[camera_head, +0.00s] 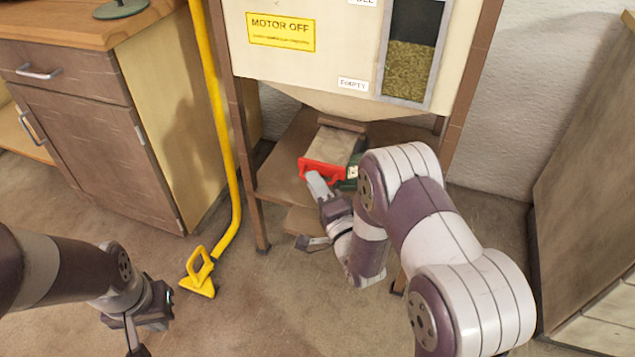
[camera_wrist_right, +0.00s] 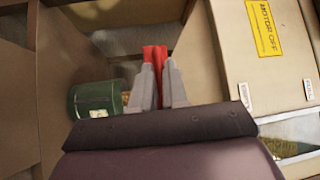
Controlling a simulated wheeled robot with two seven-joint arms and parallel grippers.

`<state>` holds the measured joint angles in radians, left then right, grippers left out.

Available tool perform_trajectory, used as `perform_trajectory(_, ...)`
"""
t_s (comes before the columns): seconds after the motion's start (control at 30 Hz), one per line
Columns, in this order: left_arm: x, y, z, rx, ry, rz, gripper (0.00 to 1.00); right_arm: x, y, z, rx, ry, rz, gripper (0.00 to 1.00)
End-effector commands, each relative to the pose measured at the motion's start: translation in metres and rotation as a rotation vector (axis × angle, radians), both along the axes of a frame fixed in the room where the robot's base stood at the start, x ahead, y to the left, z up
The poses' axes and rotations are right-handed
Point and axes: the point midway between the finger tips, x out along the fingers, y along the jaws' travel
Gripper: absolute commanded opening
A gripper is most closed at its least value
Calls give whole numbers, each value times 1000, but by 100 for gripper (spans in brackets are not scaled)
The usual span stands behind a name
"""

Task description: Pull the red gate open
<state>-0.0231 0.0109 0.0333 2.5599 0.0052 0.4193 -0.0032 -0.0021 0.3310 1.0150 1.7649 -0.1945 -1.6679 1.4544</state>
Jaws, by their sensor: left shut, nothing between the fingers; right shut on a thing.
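The red gate (camera_head: 325,171) is at the front of a chute under the hopper in the head view. In the right wrist view the red gate's handle (camera_wrist_right: 154,56) is between the fingertips. My right gripper (camera_head: 318,183) is shut on the red gate; its fingers also show in the right wrist view (camera_wrist_right: 158,85). My arm hides part of the chute front. My left gripper (camera_head: 135,335) is low at the left of the head view, shut and empty, far from the gate.
A hopper cabinet (camera_head: 340,70) with a "MOTOR OFF" sign (camera_head: 280,33) stands on brown legs. A green container (camera_wrist_right: 95,102) is beside my right fingers. A yellow pipe with a nozzle (camera_head: 200,275) reaches the floor. A wooden cupboard (camera_head: 90,120) stands left, a brown panel (camera_head: 590,190) right.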

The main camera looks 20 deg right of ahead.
Motion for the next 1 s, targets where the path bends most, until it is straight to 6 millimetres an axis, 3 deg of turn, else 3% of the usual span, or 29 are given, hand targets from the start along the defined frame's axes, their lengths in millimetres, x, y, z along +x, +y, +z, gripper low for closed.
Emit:
perform_trajectory(0.03, 0, 0, 0, 0, 0, 0, 0, 0, 0, 0, 0, 1, -1, 20)
perform_trajectory(0.1, 0, 0, 0, 0, 0, 0, 0, 0, 0, 0, 0, 1, -1, 36)
perform_trajectory(0.47, 0, 0, 4, 0, 0, 0, 0, -7, -2, 0, -1, 4, -1, 36)
perform_trajectory(0.57, 0, 0, 11, 0, 0, 0, 0, -23, -5, -1, -1, 5, -2, 36)
perform_trajectory(0.8, 0, 0, 28, 0, 0, 0, 0, -84, -18, -9, 0, 8, -4, 36)
perform_trajectory(1.0, 0, 0, 27, 0, 0, 0, 0, -116, -24, -15, 0, 1, -4, 36)
